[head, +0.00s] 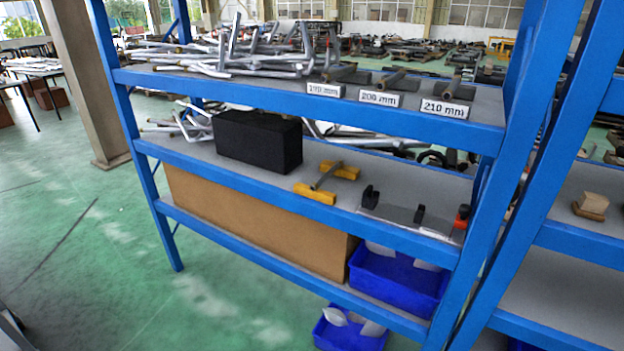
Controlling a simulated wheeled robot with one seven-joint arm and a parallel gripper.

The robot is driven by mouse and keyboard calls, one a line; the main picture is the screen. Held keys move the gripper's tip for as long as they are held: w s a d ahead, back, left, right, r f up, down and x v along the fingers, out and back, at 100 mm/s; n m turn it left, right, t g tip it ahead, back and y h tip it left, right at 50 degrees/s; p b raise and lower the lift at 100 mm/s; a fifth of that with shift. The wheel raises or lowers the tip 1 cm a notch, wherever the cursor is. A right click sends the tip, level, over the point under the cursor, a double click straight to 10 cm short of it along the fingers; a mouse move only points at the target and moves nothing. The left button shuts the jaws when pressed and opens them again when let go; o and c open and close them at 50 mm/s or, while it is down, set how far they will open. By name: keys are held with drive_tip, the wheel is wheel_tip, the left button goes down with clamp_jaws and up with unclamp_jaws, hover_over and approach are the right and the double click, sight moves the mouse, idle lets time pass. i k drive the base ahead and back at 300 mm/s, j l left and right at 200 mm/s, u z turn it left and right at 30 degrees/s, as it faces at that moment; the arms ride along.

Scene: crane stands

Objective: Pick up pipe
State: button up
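A short grey pipe (327,175) lies on the middle shelf of a blue rack. It rests across two yellow supports, a front one (315,193) and a back one (345,170). Many bent metal pipes (230,60) are heaped on the left of the top shelf. Short dark pipes (392,78) lie behind labels reading 200 mm, 210 mm and a less clear one. More pipes (190,122) lie on the middle shelf, partly hidden by a black box. My gripper is not in view.
The black box (258,140) stands left of the yellow supports. A grey plate (405,215) with black and orange parts lies to their right. Blue front beams (290,202) and uprights frame the shelves. Blue bins (398,280) stand below. Green floor (90,230) at left is clear.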

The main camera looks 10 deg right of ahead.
sight(315, 185)
drive_tip(key=i+l+z, duration=0.25)
drive_tip(key=i, duration=0.2)
drive_tip(key=z, duration=1.6)
drive_tip(key=u, duration=1.95)
drive_tip(key=i+j+u, duration=0.1)
drive_tip(key=i, duration=0.3)
drive_tip(key=i+j+u, duration=0.1)
drive_tip(key=i+j, duration=0.25)
drive_tip(key=i, duration=0.4)
drive_tip(key=u, duration=0.05)
